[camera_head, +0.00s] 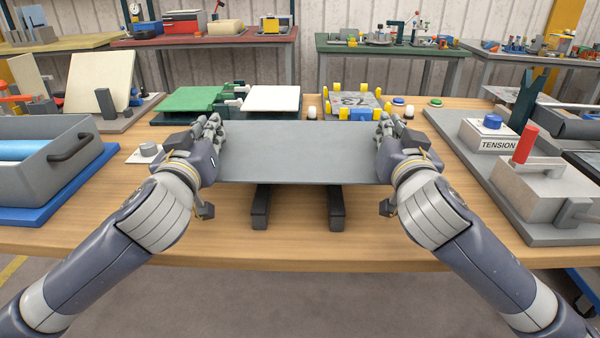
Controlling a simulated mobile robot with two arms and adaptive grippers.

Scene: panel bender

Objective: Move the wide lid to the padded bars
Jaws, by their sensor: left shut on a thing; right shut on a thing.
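The wide lid (300,152) is a flat grey rectangular sheet in the middle of the head view. My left gripper (214,130) is shut on its left edge, and my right gripper (385,130) is shut on its right edge. The lid looks roughly level. Two dark padded bars, the left one (261,208) and the right one (336,208), lie on the wooden table under the lid. Their near ends stick out in front of it and their far parts are hidden. I cannot tell whether the lid touches the bars.
Behind the lid are a green and white panel fixture (272,98) and a grey plate with yellow posts (352,104). A grey bin (60,165) stands at the left. A TENSION unit (490,134) with a red handle stands at the right. The table's front strip (300,245) is clear.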

